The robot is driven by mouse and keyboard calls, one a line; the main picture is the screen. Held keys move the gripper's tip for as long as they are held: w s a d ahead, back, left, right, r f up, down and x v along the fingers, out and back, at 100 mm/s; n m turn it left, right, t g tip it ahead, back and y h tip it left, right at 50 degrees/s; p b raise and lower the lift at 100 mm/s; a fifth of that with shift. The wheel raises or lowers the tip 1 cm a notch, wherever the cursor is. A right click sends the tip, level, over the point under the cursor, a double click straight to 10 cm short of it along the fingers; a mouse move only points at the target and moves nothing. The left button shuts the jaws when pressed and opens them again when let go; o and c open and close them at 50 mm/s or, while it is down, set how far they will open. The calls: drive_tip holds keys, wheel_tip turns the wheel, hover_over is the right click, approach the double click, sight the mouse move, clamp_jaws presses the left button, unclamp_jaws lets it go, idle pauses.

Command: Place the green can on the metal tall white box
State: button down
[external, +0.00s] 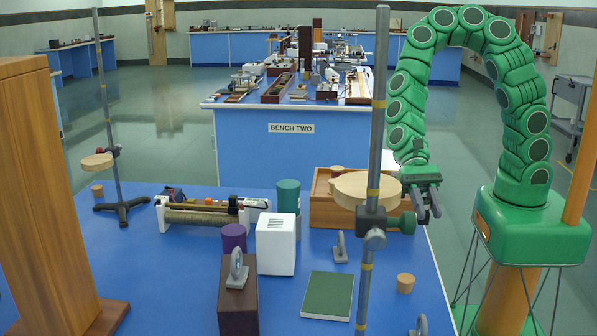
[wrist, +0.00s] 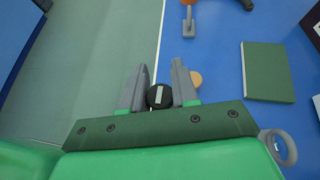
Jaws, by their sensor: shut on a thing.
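The white box (external: 276,245) stands upright near the middle of the blue bench. A teal-green cylinder (external: 288,197), the only can-like green thing I make out, stands just behind it, its lower part hidden. My gripper (external: 431,207) is raised by the bench's right edge, behind the near metal stand, well right of the box. In the wrist view my gripper (wrist: 159,92) has its fingers closed around a small round black thing (wrist: 159,99) with a pale label. Only its end shows; its side colour is hidden.
The near upright rod (external: 365,280) with a wooden disc (external: 366,187) stands between the white box and my gripper. A purple cylinder (external: 233,237), a brown block (external: 238,300) and a green book (external: 328,295) surround the box. A wooden tray (external: 325,210) lies behind.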

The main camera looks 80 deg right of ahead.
drive_tip(key=w+d+r+m+t, duration=0.1)
drive_tip(key=w+r+m+t, duration=0.1)
drive_tip(key=w+r, duration=0.7)
drive_tip(key=w+d+r+m+t, duration=0.2)
drive_tip(key=w+r, duration=0.2)
drive_tip(key=w, duration=0.8)
hover_over(274, 224)
drive_tip(key=f, duration=0.9)
drive_tip(key=shift+s, duration=0.2)
drive_tip(key=shift+w+f, duration=0.2)
drive_tip(key=shift+f, duration=1.65)
drive_tip(key=c, duration=0.8)
unclamp_jaws()
drive_tip(key=shift+f, duration=0.1)
drive_tip(key=shift+c, duration=0.2)
